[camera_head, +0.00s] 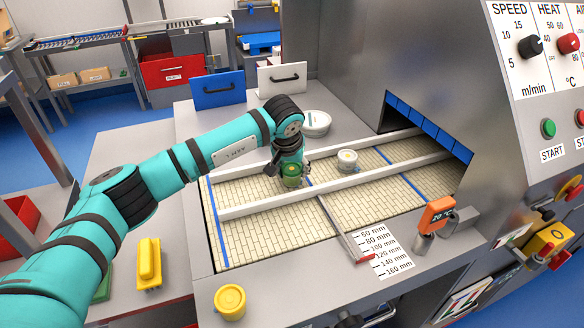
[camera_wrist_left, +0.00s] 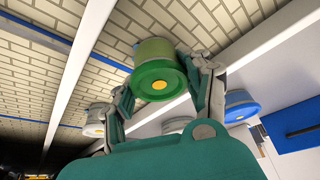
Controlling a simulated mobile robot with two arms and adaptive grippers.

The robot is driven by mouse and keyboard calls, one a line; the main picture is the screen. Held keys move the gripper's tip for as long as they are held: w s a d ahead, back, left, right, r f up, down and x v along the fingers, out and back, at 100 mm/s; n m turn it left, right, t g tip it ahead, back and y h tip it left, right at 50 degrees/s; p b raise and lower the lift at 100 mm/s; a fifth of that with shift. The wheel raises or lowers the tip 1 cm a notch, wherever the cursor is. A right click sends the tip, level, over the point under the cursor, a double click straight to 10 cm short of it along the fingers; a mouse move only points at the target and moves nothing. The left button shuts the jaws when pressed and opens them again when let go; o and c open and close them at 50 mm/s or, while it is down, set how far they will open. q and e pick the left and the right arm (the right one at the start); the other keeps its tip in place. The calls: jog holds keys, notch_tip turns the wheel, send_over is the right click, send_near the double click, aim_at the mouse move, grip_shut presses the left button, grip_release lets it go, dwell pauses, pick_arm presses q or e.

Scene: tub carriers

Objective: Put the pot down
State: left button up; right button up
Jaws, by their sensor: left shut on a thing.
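My left gripper (camera_head: 291,176) is shut on a pot with a green lid (camera_head: 291,171). It holds the pot over the tiled belt, in the lane between the two white rails. In the left wrist view the gripper's fingers (camera_wrist_left: 165,90) clasp the sides of the pot (camera_wrist_left: 158,68), whose green end with a yellow dot faces the camera. I cannot tell whether the pot touches the belt (camera_head: 345,208). A pale pot with a yellow dot (camera_head: 347,160) stands to its right in the same lane. My right gripper does not show.
White rails (camera_head: 250,209) run along the belt into a tunnel with blue flaps (camera_head: 428,128). Pale round lids (camera_head: 316,122) sit behind. A yellow pot (camera_head: 230,301) and yellow block (camera_head: 149,262) stand in front.

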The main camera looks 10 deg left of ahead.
pick_arm(q)
jog(key=o, duration=0.7)
jog(key=shift+f, duration=0.15)
jog(key=o, duration=0.5)
jog(key=shift+r, duration=0.45)
jog(key=b+v, duration=0.2)
jog(key=v, duration=0.9)
jog(key=shift+s+r, duration=0.25)
